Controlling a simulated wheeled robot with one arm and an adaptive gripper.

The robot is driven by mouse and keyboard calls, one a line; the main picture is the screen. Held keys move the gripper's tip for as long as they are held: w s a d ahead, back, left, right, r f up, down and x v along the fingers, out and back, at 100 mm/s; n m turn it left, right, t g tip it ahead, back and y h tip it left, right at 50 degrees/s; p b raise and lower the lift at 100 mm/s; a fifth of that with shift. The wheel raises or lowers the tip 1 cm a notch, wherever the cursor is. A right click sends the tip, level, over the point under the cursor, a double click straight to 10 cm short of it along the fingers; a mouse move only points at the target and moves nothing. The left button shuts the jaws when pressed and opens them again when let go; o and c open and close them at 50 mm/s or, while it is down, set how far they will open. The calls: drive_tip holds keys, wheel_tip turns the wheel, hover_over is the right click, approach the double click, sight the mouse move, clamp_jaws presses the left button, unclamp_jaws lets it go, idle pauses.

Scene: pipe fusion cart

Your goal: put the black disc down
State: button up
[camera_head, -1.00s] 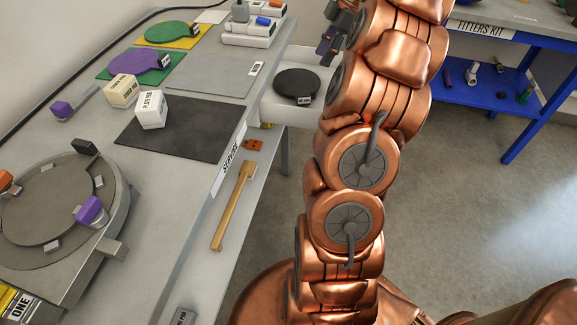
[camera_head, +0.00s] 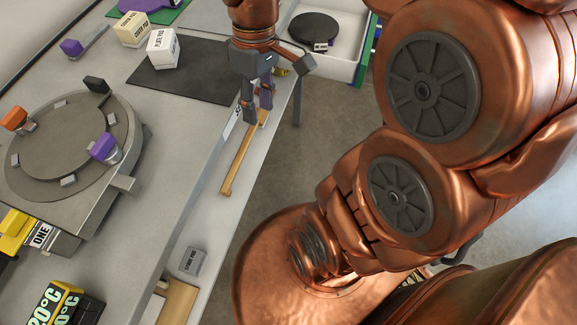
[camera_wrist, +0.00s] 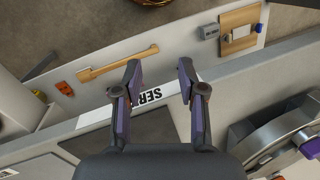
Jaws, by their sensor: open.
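The black disc (camera_head: 313,28), with a small tag at its edge, lies flat in a white open drawer (camera_head: 345,66) at the top of the head view. My gripper (camera_head: 257,110) is open and empty, apart from the disc, pointing down over the front edge of the grey bench. In the wrist view its two fingers (camera_wrist: 159,66) stand apart above the white label strip, with nothing between them. The disc does not show in the wrist view.
A round machine (camera_head: 70,145) stands at the left. A wooden-handled tool (camera_head: 240,155) lies on the lower shelf.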

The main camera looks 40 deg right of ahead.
drive_tip(key=s+a+f+m+h, duration=0.1)
drive_tip(key=s+f+m, duration=0.1)
drive_tip(key=s, duration=0.4)
drive_tip(key=s+a+f+m+g, duration=0.1)
drive_tip(key=s+f+m, duration=0.1)
drive_tip(key=s, duration=0.4)
drive_tip(key=shift+s+a+f+h, duration=0.25)
drive_tip(key=shift+a+f+h, duration=0.15)
drive_tip(key=shift+f, duration=0.25)
drive_tip(key=s+p+v, duration=0.3)
drive_tip(key=p+v, duration=0.9)
drive_tip(key=v, duration=0.1)
drive_tip(key=shift+w+r+t+p, duration=0.3)
drive_tip(key=shift+w+r+t, duration=0.05)
drive_tip(key=shift+w+t, duration=0.05)
